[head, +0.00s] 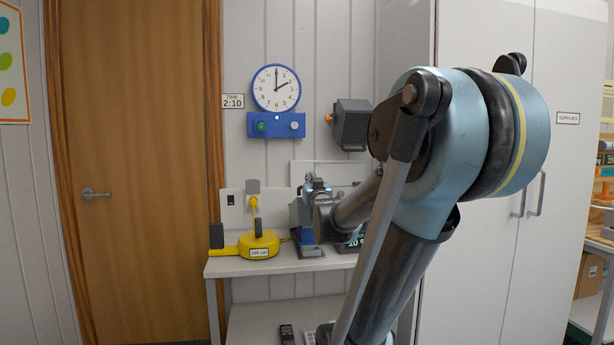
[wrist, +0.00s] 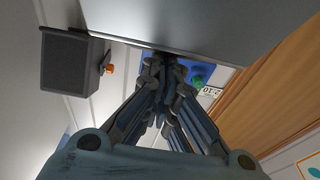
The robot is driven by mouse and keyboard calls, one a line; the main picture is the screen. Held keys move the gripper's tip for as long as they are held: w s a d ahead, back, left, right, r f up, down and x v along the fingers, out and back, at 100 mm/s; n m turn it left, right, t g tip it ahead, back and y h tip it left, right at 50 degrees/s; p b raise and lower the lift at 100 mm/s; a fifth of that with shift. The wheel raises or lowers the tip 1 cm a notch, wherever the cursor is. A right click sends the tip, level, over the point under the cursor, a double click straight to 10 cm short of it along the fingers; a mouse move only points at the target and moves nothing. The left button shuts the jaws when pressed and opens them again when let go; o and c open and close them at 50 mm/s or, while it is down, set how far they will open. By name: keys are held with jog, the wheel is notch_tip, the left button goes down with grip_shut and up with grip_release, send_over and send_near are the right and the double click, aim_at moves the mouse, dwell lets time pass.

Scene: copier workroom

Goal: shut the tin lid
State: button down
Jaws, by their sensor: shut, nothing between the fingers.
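A dark box with pale lettering (head: 354,242), perhaps the tin, stands on the counter, mostly hidden behind my arm. A thin pale panel (head: 340,166) stands upright above it and may be its raised lid; I cannot be sure. In the wrist view a broad grey panel (wrist: 190,22) fills the top, probably the same one. My gripper (wrist: 165,66) is shut and empty, its fingertips at or near the panel's edge; I cannot tell whether they touch. In the head view my gripper (head: 316,186) is above the counter, its fingers largely hidden.
A yellow reel (head: 259,247) sits on the counter (head: 232,266) at left. A blue grey-footed device (head: 304,236) stands beside my wrist. A clock (head: 276,88) with a blue button box (head: 258,125) and a dark wall box (head: 352,124) are behind. Cabinet doors (head: 480,250) stand at right.

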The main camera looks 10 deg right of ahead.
jog(key=shift+t, duration=0.6)
jog(key=s+f, duration=0.1)
jog(key=f, duration=0.1)
jog(key=s+f, duration=0.1)
jog(key=f, duration=0.2)
jog(key=s+f, duration=0.1)
jog(key=f, duration=0.2)
jog(key=shift+s, duration=0.15)
jog(key=shift+s+f, duration=0.15)
jog(key=shift+f, duration=0.6)
jog(key=shift+r, duration=0.15)
